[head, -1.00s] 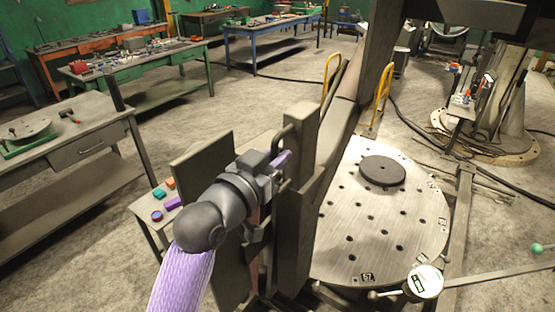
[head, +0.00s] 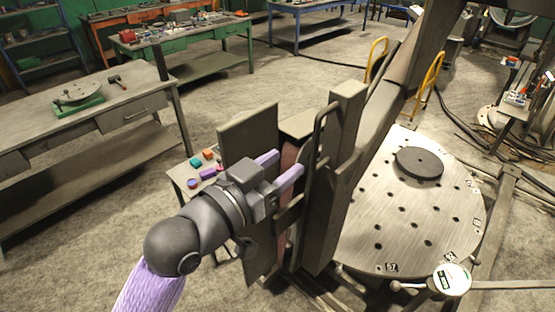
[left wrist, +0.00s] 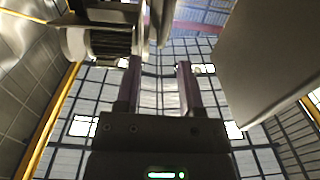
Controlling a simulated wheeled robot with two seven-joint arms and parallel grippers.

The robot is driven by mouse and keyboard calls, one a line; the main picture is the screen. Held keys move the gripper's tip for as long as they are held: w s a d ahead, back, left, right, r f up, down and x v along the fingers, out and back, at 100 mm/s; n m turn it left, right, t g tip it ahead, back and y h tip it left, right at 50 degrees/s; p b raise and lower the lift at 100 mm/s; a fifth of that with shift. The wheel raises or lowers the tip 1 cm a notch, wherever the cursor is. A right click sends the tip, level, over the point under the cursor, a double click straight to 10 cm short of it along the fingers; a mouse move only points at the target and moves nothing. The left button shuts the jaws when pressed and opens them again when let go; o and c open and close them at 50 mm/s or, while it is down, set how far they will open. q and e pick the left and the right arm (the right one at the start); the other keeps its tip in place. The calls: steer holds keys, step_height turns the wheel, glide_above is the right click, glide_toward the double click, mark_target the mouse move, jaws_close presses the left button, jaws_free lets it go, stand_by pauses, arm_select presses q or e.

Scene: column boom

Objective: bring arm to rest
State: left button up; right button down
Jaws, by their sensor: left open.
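My left arm comes in from the bottom left of the head view, with a purple sleeve-like link and a dark grey wrist. Its gripper (head: 280,164) has two purple fingers spread apart, with nothing seen between them. The fingers point right, beside the dark upright column (head: 333,185) with a curved handle. I cannot tell whether they touch it. In the left wrist view the gripper (left wrist: 159,66) shows two dark parallel fingers with a clear gap. My right gripper is not in view.
A flat grey panel (head: 250,140) stands close to the wrist. A round drilled plate (head: 408,215) with a dark disc (head: 419,163) lies to the right. A small table with coloured blocks (head: 208,173) is behind the wrist. Open floor lies further left, before a workbench (head: 60,105).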

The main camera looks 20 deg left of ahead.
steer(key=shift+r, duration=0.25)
